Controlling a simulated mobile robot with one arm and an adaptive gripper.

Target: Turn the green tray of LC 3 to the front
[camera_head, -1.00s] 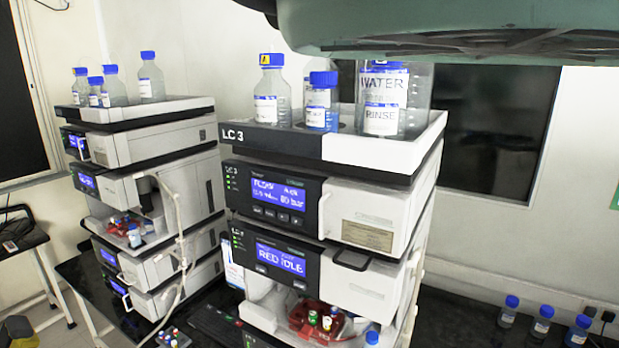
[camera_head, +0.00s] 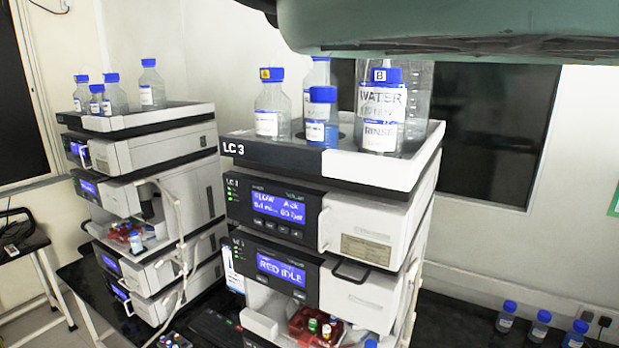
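The LC 3 stack (camera_head: 300,155) stands in the middle of the head view. Its lower display (camera_head: 280,268) reads "RED IDLE". Below that display is an open bay with a red tray (camera_head: 305,322) holding several capped vials. No green tray can be made out; the lower part of the bay is cut off by the picture's bottom edge. My gripper is not in view.
Bottles (camera_head: 380,110) stand in the top tray of LC 3. A second stack (camera_head: 150,160) stands to the left, with a pale tube (camera_head: 183,245) hanging at its front. Several blue-capped bottles (camera_head: 540,326) stand on the dark bench at right.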

